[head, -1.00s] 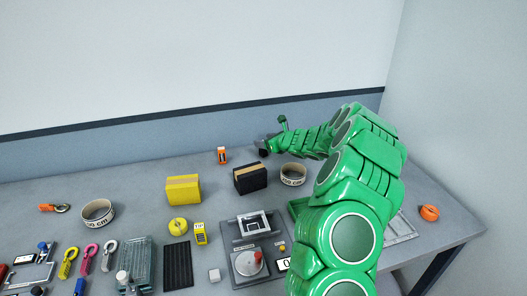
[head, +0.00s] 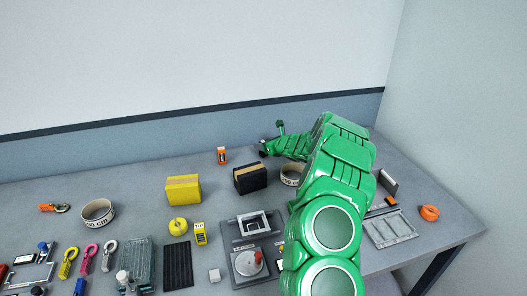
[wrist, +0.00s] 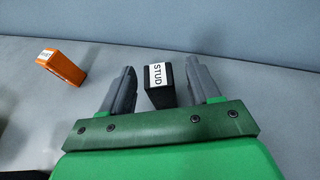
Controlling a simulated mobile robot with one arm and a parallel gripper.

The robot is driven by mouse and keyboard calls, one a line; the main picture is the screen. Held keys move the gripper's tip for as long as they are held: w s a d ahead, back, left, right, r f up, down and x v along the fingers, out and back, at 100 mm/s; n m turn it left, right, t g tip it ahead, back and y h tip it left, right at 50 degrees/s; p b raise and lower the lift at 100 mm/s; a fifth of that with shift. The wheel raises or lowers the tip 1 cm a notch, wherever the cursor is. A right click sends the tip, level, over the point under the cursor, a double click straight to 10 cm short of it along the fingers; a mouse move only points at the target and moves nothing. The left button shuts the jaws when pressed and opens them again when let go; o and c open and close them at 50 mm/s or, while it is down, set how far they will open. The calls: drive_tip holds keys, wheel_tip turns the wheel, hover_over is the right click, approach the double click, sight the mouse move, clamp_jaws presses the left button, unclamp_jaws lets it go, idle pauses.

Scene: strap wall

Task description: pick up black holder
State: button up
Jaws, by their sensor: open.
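A black holder (wrist: 160,93) with a white label reading STUD stands on the grey table in the wrist view. My gripper (wrist: 162,68) is open, with one grey finger on each side of the holder. Small gaps show between the holder and both fingers; its lower part is hidden behind the gripper's body. In the head view my gripper (head: 266,147) is at the back of the table, near the wall, and the holder is too small there to make out clearly.
An orange labelled holder (wrist: 62,68) stands left of my gripper, also in the head view (head: 221,155). A black and brown box (head: 250,181), a yellow box (head: 183,190) and a tape ring (head: 290,174) stand nearer. A grey tray (head: 392,230) lies right.

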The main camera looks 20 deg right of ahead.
drive_tip(key=shift+x, duration=1.4)
drive_tip(key=c, duration=1.1)
